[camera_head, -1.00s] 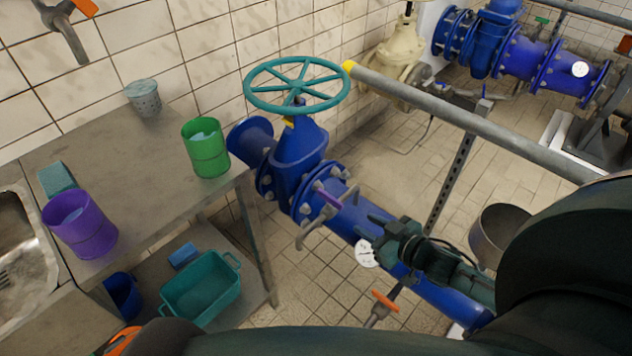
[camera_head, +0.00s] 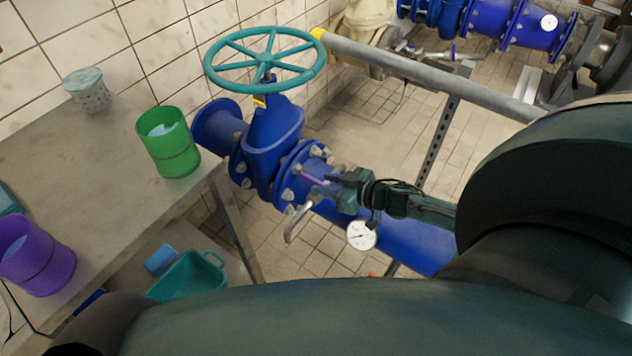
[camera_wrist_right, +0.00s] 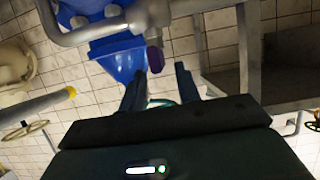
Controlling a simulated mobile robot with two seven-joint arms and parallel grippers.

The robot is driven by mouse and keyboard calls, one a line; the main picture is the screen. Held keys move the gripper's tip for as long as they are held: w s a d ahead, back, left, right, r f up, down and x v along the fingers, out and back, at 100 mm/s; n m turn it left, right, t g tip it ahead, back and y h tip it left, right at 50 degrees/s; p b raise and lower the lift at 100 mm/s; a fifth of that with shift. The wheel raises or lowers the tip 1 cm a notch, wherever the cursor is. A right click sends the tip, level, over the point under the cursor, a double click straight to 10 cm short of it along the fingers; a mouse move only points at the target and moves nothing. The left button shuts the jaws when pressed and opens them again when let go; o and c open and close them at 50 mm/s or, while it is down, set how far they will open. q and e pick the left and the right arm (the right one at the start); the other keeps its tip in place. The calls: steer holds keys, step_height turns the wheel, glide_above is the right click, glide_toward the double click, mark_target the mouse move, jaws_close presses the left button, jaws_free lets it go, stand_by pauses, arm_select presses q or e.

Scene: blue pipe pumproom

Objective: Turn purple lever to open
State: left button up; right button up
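The purple lever (camera_head: 312,181) sits on a small metal tap on the blue pipe, just right of the flange below the teal handwheel. In the head view its right end is hidden by my right gripper (camera_head: 334,187), which comes in from the right. In the right wrist view the purple grip (camera_wrist_right: 154,58) shows end-on at the fingertips. My right gripper (camera_wrist_right: 161,72) is open there, its two dark fingers apart with the grip at the gap between their tips. I cannot tell whether a finger touches it. My left gripper is not in view.
The teal handwheel (camera_head: 265,57) stands above the blue valve. A white gauge (camera_head: 361,236) sits below my right gripper. A grey rail (camera_head: 430,75) runs behind. A metal table (camera_head: 85,165) with green (camera_head: 168,142) and purple (camera_head: 37,255) cups is on the left.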

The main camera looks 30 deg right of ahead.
steer(key=shift+x, duration=2.05)
steer(key=shift+c, duration=0.2)
jaws_close()
